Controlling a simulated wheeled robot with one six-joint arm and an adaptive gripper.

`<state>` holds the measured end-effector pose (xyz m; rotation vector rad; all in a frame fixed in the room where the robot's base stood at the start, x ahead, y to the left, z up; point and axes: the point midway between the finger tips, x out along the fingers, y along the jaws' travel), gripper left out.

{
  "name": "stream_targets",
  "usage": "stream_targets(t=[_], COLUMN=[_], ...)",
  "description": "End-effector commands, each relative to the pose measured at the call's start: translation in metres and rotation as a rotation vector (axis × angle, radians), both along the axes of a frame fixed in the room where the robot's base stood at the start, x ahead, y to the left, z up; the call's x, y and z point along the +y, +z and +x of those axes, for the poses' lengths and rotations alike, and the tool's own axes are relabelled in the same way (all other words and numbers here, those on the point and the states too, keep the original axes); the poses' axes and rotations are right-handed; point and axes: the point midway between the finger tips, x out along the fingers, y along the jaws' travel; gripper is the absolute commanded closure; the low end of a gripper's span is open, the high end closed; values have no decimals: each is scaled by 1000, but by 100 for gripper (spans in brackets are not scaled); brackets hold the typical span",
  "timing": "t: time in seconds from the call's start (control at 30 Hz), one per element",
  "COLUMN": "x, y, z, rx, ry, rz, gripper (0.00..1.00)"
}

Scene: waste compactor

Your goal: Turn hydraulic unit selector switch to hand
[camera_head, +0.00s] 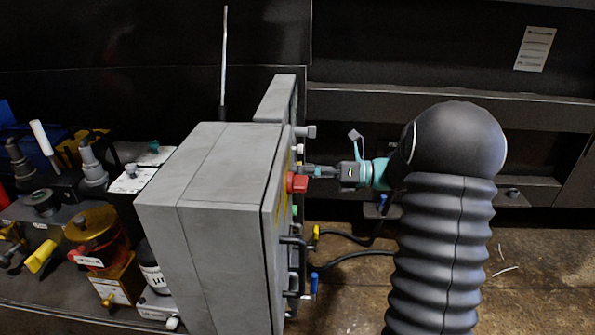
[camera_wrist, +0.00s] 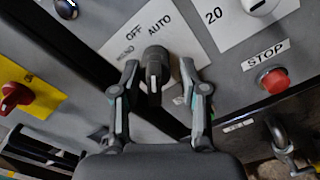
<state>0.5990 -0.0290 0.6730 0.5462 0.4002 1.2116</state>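The selector switch (camera_wrist: 155,72) is a black knob on a grey panel, with a white label plate (camera_wrist: 175,35) reading HAND, OFF and AUTO. The picture is rotated, and I cannot tell for sure which word the knob points to. My gripper (camera_wrist: 158,82) is open, with one finger on each side of the knob and gaps to it. In the head view my gripper (camera_head: 308,171) reaches from the right to the front face of the grey cabinet (camera_head: 200,200). There the red rotary switch partly hides its fingertips, and the selector switch cannot be made out.
A red rotary switch on a yellow plate (camera_wrist: 32,98) is left of my fingers; it also shows in the head view (camera_head: 297,183). A red STOP button (camera_wrist: 274,80) is at the right. Handles and hoses (camera_head: 355,260) are below my gripper. Pumps and valves stand left of the cabinet.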

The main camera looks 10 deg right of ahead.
Motion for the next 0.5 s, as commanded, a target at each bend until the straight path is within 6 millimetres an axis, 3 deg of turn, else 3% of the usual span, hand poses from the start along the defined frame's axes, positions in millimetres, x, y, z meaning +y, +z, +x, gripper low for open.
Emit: stream_targets(t=[0.33, 0.5], x=[-5, -22], y=[2, 2], z=[-1, -5], rx=[-3, -4], ry=[-7, -11], rz=[0, 0], gripper=[61, 61])
